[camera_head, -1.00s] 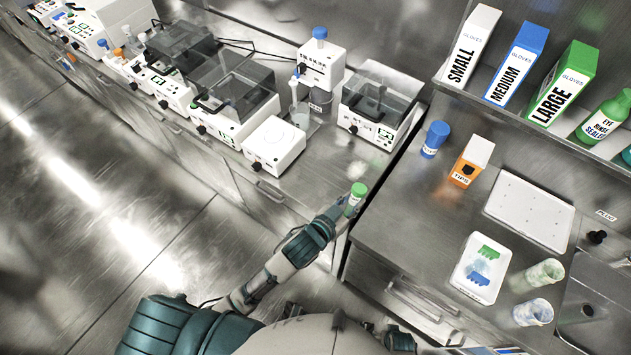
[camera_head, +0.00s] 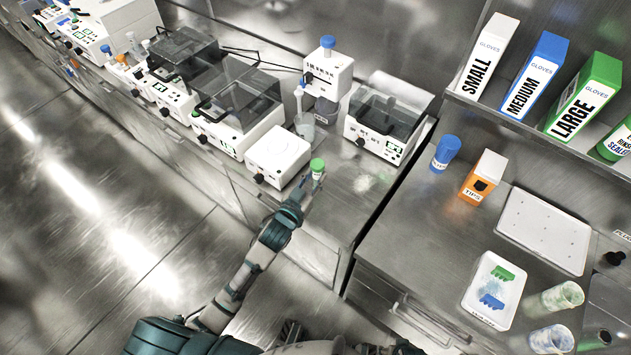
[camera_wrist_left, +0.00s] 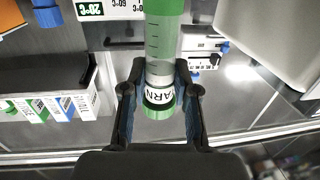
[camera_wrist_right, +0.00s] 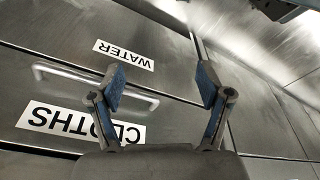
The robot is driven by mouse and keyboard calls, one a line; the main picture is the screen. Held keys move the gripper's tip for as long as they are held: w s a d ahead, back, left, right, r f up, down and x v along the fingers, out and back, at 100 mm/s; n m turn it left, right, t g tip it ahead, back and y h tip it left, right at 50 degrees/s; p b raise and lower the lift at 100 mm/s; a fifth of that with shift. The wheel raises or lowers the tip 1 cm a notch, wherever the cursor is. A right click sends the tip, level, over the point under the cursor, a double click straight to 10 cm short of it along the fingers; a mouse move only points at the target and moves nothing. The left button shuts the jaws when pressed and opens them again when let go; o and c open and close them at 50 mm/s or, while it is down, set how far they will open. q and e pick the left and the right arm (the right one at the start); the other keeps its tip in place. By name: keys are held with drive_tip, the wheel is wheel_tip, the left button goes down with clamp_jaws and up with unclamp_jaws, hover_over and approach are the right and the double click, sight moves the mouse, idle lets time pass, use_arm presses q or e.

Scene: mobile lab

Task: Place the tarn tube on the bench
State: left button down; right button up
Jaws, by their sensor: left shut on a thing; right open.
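The tarn tube (camera_wrist_left: 160,75) is a clear tube with a green cap and a label reading "TARN", partly cut off at the top of the left wrist view. My left gripper (camera_wrist_left: 158,88) is shut on it. In the head view the tube's green cap (camera_head: 317,165) shows at the tip of my left arm, by the front edge of the bench (camera_head: 345,200), right of a white box-shaped device. Whether the tube touches the bench cannot be told. My right gripper (camera_wrist_right: 162,85) is open and empty, facing drawer fronts labelled "WATER" and "CLOTHS".
The white device (camera_head: 277,155) stands left of the tube. A lidded machine (camera_head: 385,125) and a beaker (camera_head: 305,127) stand behind it. Bare bench lies right of the tube. A gap separates it from the right counter with a blue-capped bottle (camera_head: 445,152) and tips box (camera_head: 484,177).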

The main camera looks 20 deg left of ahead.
sight(314, 184)
use_arm(q)
drive_tip(key=shift+w+a, duration=0.25)
drive_tip(key=shift+w, duration=0.15)
drive_tip(key=shift+w+f, duration=0.1)
drive_tip(key=shift+f, duration=0.3)
drive_tip(key=shift+d+f+b, duration=0.15)
drive_tip(key=shift+f+b, duration=0.15)
drive_tip(key=shift+f, duration=0.35)
drive_tip(key=shift+d+f+b, duration=0.15)
drive_tip(key=shift+f+b, duration=0.1)
drive_tip(key=shift+f, duration=0.35)
drive_tip(key=shift+d+f, duration=0.1)
drive_tip(key=shift+d, duration=0.1)
use_arm(e)
drive_tip(key=r, duration=0.3)
drive_tip(key=shift+w+d, duration=0.15)
drive_tip(key=shift+d, duration=0.25)
use_arm(q)
drive_tip(key=shift+a, duration=0.1)
use_arm(e)
drive_tip(key=shift+a, duration=0.1)
use_arm(q)
drive_tip(key=c, duration=0.9)
unclamp_jaws()
drive_tip(key=shift+a+f, duration=0.15)
drive_tip(key=shift+a, duration=0.15)
use_arm(e)
drive_tip(key=shift+a+r, duration=0.15)
drive_tip(key=shift+a, duration=0.1)
